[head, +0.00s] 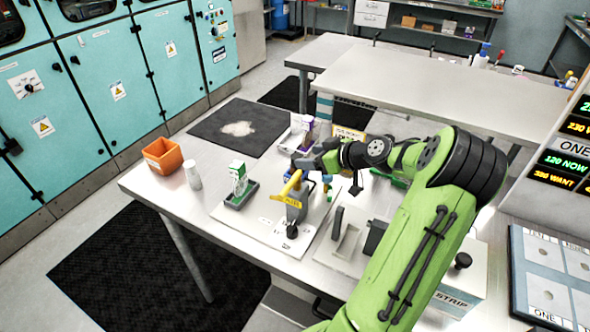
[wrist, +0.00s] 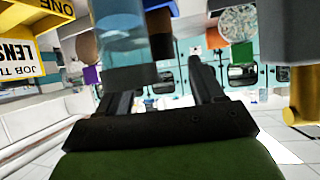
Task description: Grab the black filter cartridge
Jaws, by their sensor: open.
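I cannot say for sure which thing is the black filter cartridge. In the head view a black block (head: 376,236) stands by a grey holder (head: 345,238), partly hidden behind my arm. A small black piece (head: 292,231) sits at the front of the unit with the yellow lever (head: 290,186). My gripper (head: 306,163) is above the back of the work board, beyond the yellow lever. In the wrist view my gripper (wrist: 160,85) has its fingers apart. A translucent blue cylinder (wrist: 124,38) and a dark block (wrist: 161,45) appear near the fingers; whether they touch is unclear.
An orange bin (head: 162,156) and a white cup (head: 192,174) stand at the table's left. A green-and-white module (head: 239,180) sits in a dark tray. A white box marked STRIP (head: 455,300) is at the right. The table's front-left corner is clear.

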